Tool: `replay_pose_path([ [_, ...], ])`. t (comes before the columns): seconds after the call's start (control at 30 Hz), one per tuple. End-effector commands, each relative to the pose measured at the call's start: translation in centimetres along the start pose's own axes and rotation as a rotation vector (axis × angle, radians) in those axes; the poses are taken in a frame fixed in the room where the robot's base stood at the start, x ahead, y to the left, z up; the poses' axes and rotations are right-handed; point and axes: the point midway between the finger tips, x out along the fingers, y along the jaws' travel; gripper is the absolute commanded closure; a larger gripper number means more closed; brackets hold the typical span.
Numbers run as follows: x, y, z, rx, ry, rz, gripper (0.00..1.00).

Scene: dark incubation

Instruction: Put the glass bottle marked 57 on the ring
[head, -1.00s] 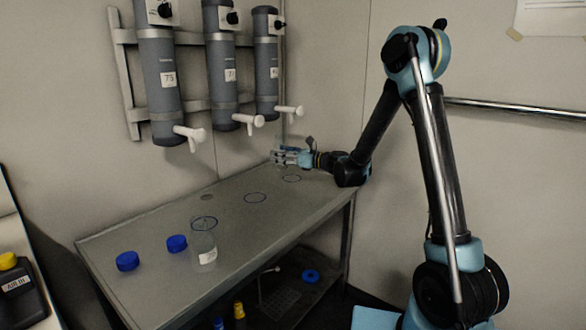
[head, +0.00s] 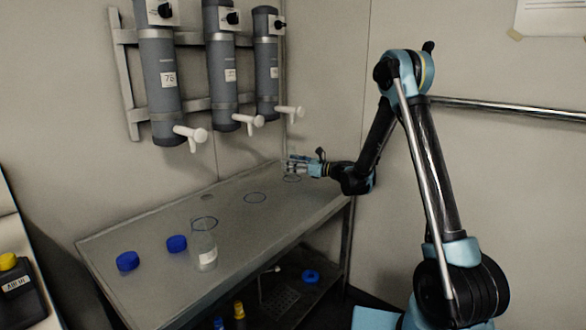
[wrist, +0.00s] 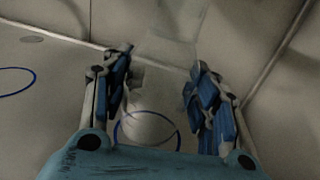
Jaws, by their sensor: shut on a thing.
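My gripper (head: 297,164) is over the far right end of the steel table, above the farthest blue ring (head: 292,178). In the wrist view, the fingers (wrist: 160,95) are closed around a nearly transparent glass bottle (wrist: 165,50); its number cannot be read. A ring (wrist: 147,143) shows on the tabletop below, between the fingers. I cannot tell whether the held bottle touches the table. Another clear glass bottle (head: 204,250) with a white label stands upright near the front ring (head: 204,223); its label is too small to read.
Two blue caps (head: 127,261) (head: 176,244) lie on the table (head: 150,285) at the front left. A middle ring (head: 255,198) is empty. Grey cylinders with white taps (head: 190,134) hang on the wall above. A black yellow-capped container (head: 20,292) stands at far left.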

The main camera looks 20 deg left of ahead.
Motion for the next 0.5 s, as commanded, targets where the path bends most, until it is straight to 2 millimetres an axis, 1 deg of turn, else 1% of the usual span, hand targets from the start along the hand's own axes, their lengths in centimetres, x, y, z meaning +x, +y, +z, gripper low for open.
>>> replay_pose_path([
  [0.03, 0.02, -0.06, -0.66, 0.0, 0.0, 0.0, 0.83],
  [0.1, -0.08, -0.38, -1.06, 0.0, 0.0, -0.001, 0.83],
  [0.47, -0.16, -0.46, -1.38, 0.0, 0.0, -0.001, 0.83],
  [0.5, -0.17, -0.47, -1.35, 0.0, 0.0, -0.001, 0.37],
])
